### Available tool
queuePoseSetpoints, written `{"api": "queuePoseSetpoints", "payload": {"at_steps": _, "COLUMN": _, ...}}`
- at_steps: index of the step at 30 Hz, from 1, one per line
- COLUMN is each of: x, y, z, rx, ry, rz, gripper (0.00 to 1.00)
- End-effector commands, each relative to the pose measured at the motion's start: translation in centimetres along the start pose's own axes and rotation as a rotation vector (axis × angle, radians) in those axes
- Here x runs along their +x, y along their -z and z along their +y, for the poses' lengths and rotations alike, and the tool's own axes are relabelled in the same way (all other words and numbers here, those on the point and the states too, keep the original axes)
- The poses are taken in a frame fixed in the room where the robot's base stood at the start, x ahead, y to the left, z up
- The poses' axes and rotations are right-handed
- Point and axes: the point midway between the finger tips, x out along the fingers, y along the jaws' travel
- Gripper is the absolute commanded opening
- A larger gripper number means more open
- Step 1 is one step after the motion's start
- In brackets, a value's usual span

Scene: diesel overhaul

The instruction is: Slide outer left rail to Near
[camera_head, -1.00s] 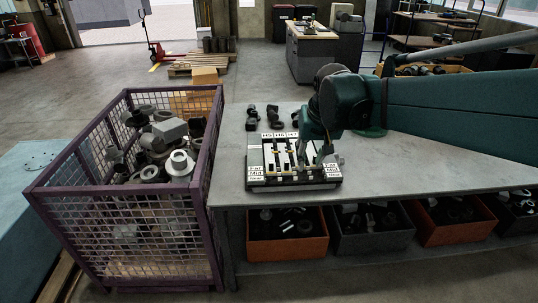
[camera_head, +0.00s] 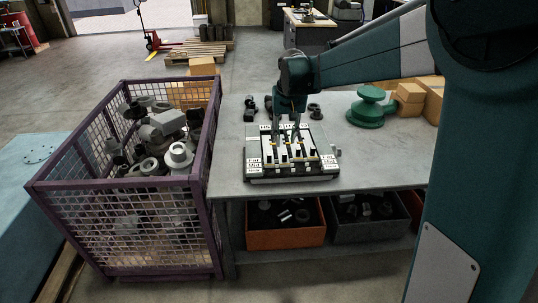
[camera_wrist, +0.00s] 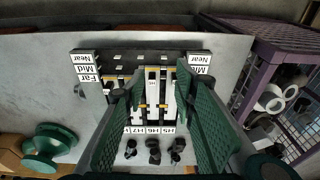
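The rail board (camera_head: 292,179) lies on the grey bench, with several pale rails running front to back and dark stops on them. Near, Mid and Far labels stand at its sides; Near is towards the bench's front edge. The wrist view shows the board (camera_wrist: 140,57) turned round, with Near at the top. My gripper (camera_head: 289,122) points down over the back part of the board. In the wrist view its two green fingers (camera_wrist: 152,82) are apart with rails visible between them. The outer left rail is partly hidden by a finger; I cannot tell its exact setting or any contact.
A purple mesh crate (camera_head: 211,150) of metal parts stands left of the bench. Dark fittings (camera_wrist: 153,150) lie behind the board. A green round part (camera_head: 371,108) and cardboard boxes (camera_head: 409,97) are to the right. Bare bench (camera_head: 385,158) lies between.

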Motion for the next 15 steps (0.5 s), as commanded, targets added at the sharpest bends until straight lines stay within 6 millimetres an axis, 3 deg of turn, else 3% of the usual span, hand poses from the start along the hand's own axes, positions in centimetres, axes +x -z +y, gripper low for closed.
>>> {"api": "queuePoseSetpoints", "payload": {"at_steps": 15, "x": 6.8, "y": 6.4, "z": -2.9, "rx": 0.0, "ry": -0.009, "rz": -0.092, "gripper": 0.28}}
